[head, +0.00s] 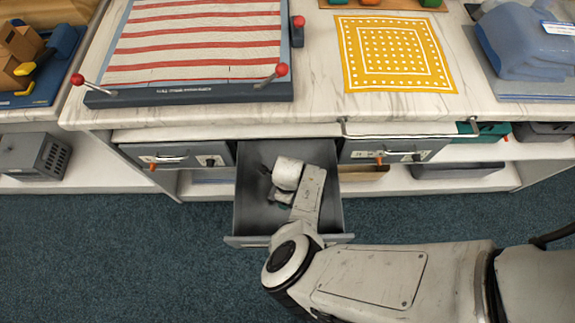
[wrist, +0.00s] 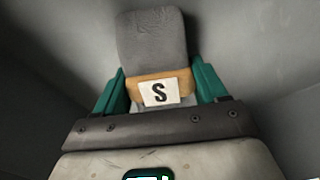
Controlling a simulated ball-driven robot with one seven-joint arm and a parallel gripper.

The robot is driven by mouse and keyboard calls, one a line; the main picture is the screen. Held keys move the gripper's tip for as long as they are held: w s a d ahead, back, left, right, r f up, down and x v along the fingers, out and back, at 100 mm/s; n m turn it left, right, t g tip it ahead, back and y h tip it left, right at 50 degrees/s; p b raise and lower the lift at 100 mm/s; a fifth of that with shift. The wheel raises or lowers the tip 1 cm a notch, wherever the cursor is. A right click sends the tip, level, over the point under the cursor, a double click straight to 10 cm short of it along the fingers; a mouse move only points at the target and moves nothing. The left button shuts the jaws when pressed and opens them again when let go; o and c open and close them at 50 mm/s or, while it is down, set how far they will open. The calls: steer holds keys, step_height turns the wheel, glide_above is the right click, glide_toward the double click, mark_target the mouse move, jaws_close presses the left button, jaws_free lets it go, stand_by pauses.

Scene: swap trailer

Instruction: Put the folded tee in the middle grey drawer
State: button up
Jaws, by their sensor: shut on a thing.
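The middle grey drawer (head: 325,218) is pulled open below the counter, between two closed grey drawers. My arm reaches down into it, and my gripper (wrist: 158,95) is inside the drawer. In the wrist view its green fingers are shut on the folded tee (wrist: 152,38), a grey bundle with a tan band and a white tag marked "S". The grey drawer walls show around it in the wrist view. In the head view my wrist hides most of the tee and gripper. I cannot tell whether the tee touches the drawer floor.
A closed grey drawer (head: 178,154) is on the left and another (head: 392,150) on the right. On the counter lie a red-striped cloth in a frame (head: 192,95), a yellow patterned cloth (head: 392,54) and blue folded cloth (head: 528,42). Blue carpet (head: 120,260) in front is clear.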

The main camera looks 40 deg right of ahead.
steer(key=o, duration=1.1)
steer(key=shift+f, duration=0.1)
steer(key=shift+o, duration=0.2)
step_height(320, 180, up, 12)
steer(key=p, duration=0.4)
